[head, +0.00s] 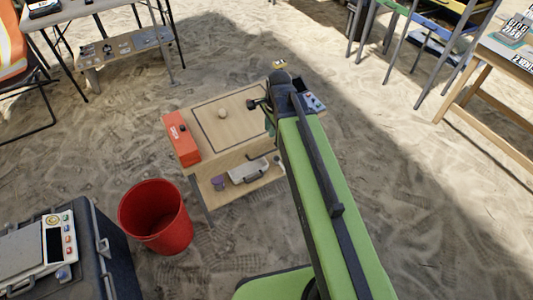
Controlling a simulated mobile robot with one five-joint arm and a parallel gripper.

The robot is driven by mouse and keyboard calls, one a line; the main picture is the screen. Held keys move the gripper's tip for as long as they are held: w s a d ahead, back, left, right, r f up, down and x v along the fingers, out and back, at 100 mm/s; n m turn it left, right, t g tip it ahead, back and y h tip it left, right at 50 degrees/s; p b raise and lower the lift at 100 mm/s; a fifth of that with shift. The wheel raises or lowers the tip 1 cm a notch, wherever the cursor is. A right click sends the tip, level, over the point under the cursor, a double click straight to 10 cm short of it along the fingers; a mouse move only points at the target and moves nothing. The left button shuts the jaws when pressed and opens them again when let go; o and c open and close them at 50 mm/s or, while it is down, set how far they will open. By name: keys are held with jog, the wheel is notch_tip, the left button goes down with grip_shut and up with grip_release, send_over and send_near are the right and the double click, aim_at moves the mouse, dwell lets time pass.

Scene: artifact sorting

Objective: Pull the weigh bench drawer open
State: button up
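A low wooden bench (235,96) stands in the middle of the head view, likely the weigh bench. A small round knob-like object (222,113) sits inside the dark outline on its top. A lower wooden surface (222,197) juts out at its near side, holding a silver-grey device (248,171) and a small purple item (217,183). I cannot tell whether this surface is an open drawer or a shelf. My green arm reaches over the bench's right side. My gripper (268,101) is at its dark far end, above the bench; its fingers are not clear, and I see nothing held.
An orange box (180,138) sits at the bench's left end. A red bucket (155,215) stands on the sand at near left. A scale (40,247) rests on a dark case (112,250). Tables and chairs stand farther back. Sand is clear right of the bench.

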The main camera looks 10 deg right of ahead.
aim_at(266, 153)
jog(key=w+f+b, duration=0.1)
jog(key=f+b, duration=0.4)
jog(key=w+f+b, duration=0.1)
jog(key=f+b, duration=0.5)
jog(key=w+f+b, duration=0.1)
jog(key=f+b, duration=0.4)
jog(key=f, duration=0.1)
jog(key=shift+a, duration=0.4)
jog(key=shift+r, duration=0.1)
grip_shut()
jog(key=shift+a, duration=0.1)
